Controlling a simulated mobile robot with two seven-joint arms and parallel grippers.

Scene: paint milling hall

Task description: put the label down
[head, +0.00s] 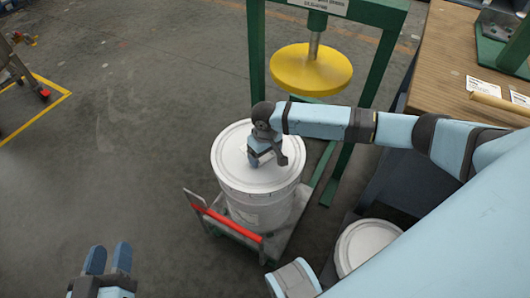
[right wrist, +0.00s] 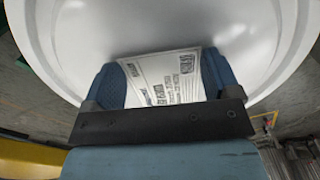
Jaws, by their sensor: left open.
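The label (right wrist: 165,78) is a white sheet with black print. In the head view my right gripper (head: 266,160) is low over the middle of this lid; I cannot tell whether the label touches the lid. My left gripper (head: 108,260) is open and empty above the floor at the bottom left.
The drum stands on a low cart (head: 285,240) with a red bar (head: 226,225). A yellow disc (head: 311,70) in a green frame (head: 256,45) is behind it. A wooden bench (head: 440,60) with white cards is at the right. A second white lid (head: 366,243) is lower right. The left floor is mostly clear.

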